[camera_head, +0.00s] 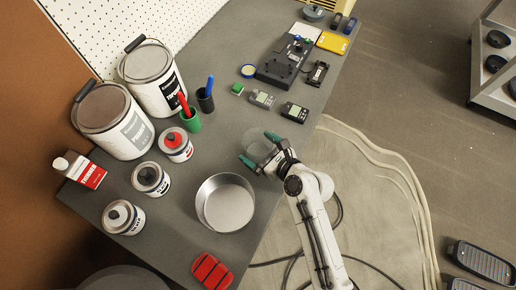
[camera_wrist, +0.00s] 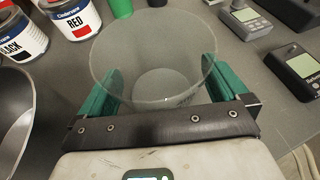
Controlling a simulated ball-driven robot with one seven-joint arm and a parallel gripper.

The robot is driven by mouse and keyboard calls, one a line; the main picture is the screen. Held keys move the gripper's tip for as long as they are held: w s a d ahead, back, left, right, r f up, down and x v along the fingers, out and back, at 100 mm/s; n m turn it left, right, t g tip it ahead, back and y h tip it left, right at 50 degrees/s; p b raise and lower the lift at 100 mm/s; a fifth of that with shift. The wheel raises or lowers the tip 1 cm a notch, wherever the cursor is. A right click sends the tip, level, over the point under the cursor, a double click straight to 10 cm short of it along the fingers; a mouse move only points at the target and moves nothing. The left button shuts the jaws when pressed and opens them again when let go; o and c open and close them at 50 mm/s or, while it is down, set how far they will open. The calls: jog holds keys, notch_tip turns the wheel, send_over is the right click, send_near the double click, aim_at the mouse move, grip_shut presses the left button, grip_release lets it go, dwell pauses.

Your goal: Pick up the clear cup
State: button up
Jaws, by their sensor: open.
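The clear cup (camera_head: 258,147) stands upright near the right edge of the grey workbench. In the wrist view the see-through cup (camera_wrist: 155,62) fills the middle, its round rim toward the top and its base visible through the wall. My gripper (camera_head: 260,151) is open, with one green finger on each side of the cup. In the wrist view the fingers flank the cup close to its wall. I cannot tell whether either finger touches it.
Small meters (camera_head: 294,112) lie beyond the cup. The bench edge is close on the right.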

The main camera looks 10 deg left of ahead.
jog(key=shift+c, duration=0.3)
jog(key=c, duration=0.8)
jog(key=shift+r, duration=0.2)
jog(key=shift+r+p, duration=0.45)
jog(key=shift+r, duration=0.9)
jog(key=shift+s+a+r+p, duration=0.1)
jog(key=shift+s+r+p, duration=0.2)
jog(key=shift+s+r, duration=1.7)
jog(key=shift+s+a+r+p, duration=0.1)
jog(key=shift+s+r+p, duration=0.25)
jog(key=shift+s+r, duration=1.55)
jog(key=shift+s+a+r+p, duration=0.1)
jog(key=shift+s+r+p, duration=0.2)
jog(key=shift+s+r, duration=1.7)
